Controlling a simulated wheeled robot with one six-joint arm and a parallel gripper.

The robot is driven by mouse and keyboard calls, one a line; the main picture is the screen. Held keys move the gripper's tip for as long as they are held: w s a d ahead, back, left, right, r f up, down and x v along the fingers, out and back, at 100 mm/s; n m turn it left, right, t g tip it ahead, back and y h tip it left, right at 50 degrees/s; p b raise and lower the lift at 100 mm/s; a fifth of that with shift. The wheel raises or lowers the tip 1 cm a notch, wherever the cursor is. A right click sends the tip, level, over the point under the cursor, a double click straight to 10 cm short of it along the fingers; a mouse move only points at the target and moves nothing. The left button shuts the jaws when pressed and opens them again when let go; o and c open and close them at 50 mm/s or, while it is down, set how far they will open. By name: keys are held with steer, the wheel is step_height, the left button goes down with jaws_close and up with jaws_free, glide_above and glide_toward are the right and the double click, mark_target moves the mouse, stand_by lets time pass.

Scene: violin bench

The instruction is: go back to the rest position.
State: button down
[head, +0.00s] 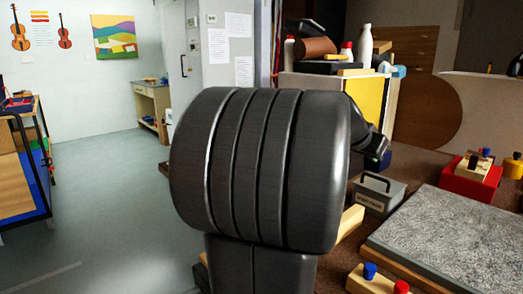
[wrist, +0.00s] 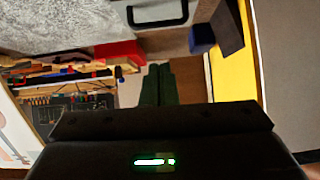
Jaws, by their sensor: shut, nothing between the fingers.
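My gripper (wrist: 159,70) shows in the wrist view as two dark greenish fingers side by side, closed together with nothing between them. They point out over the bench area and touch nothing that I can see. In the head view a large dark ribbed part of my arm fills the middle and hides most of what lies behind it. A dark end part of my arm shows at its right side, but the fingertips cannot be made out there.
A grey handled bin (head: 380,194) and a grey slab (head: 450,240) lie on the brown bench at right. A red box (head: 471,180) stands behind the slab. Bottles (head: 365,45) stand near a yellow panel (head: 365,97). The floor (head: 110,190) at left is clear.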

steer(key=b, duration=0.2)
glide_above(372, 189)
step_height(372, 189, down, 4)
steer(key=shift+f, duration=0.15)
steer(key=shift+s+a+f+b, duration=0.2)
steer(key=shift+f+b, duration=0.2)
steer(key=shift+f, duration=0.15)
steer(key=shift+s+a+f+b, duration=0.1)
steer(key=shift+s+f+b, duration=0.05)
steer(key=shift+f+b, duration=0.3)
